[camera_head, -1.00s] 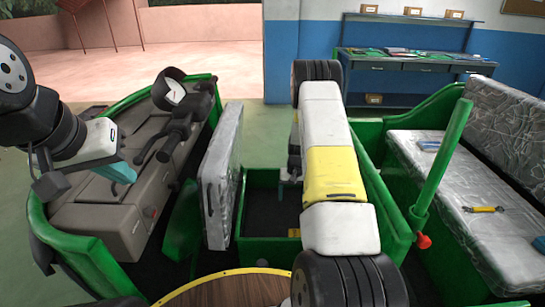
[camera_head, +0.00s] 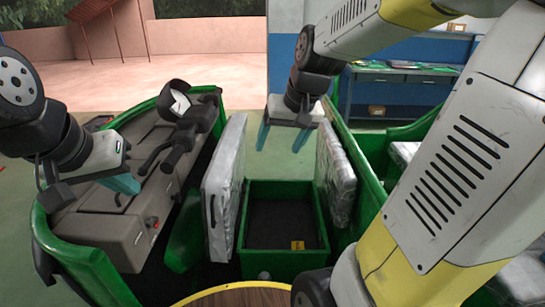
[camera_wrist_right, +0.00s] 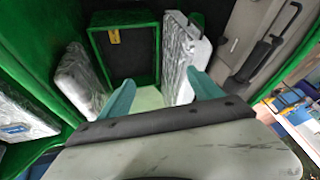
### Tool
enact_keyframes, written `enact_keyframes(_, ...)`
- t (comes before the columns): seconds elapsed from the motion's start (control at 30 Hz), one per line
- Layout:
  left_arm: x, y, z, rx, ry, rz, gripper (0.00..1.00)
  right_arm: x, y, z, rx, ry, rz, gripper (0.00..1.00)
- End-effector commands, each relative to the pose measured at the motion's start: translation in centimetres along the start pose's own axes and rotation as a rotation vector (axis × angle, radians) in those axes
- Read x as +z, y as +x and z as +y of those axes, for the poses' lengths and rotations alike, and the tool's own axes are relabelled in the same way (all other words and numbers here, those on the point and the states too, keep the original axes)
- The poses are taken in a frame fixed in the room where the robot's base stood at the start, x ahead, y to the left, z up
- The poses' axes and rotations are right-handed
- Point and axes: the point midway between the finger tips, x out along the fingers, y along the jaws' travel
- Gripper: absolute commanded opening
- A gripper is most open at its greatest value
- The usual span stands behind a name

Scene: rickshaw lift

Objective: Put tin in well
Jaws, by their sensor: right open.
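The well (camera_head: 285,215) is an open green box with a dark floor, between two plastic-wrapped upright panels. A small yellow item (camera_head: 298,245) lies on its floor near the front right corner; it also shows in the right wrist view (camera_wrist_right: 114,37). I cannot tell whether it is the tin, and no other tin is clear. My right gripper (camera_head: 282,138) is open and empty, beyond and above the far edge of the well, fingers pointing down. My left gripper (camera_head: 122,183) is at the left over the grey seat; its fingers overlap, so its opening is unclear.
Wrapped panels stand left (camera_head: 224,185) and right (camera_head: 336,175) of the well. A grey seat with handlebars (camera_head: 172,135) is at the left. A round wooden top (camera_head: 235,298) is at the front. A blue workbench (camera_head: 390,90) stands behind. My right arm hides much of the right side.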

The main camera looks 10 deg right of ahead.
Motion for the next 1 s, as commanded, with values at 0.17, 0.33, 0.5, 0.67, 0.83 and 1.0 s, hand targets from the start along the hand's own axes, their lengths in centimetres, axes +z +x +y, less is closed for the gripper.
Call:
enact_keyframes(0.17,0.0,0.0,0.0,0.000,0.000,0.000,0.00,5.0,-4.2,-1.8,-0.017,-0.054,0.063,0.74)
enact_keyframes(0.33,0.0,0.0,0.0,0.000,0.000,0.000,0.00,8.7,-6.0,-2.5,-0.022,-0.090,0.101,0.74)
enact_keyframes(0.5,0.0,0.0,0.0,0.000,0.000,0.000,0.00,10.4,-6.5,-2.7,-0.022,-0.104,0.115,0.74)
enact_keyframes(0.67,0.0,0.0,0.0,0.000,0.000,0.000,0.00,10.7,-6.5,-2.7,-0.022,-0.106,0.116,0.74)
enact_keyframes(0.83,0.0,0.0,0.0,0.000,0.000,0.000,0.00,10.6,-6.5,-2.7,-0.022,-0.105,0.116,0.74)
enact_keyframes(1.0,0.0,0.0,0.0,0.000,0.000,0.000,0.00,10.6,-6.5,-2.7,-0.023,-0.105,0.116,0.74)
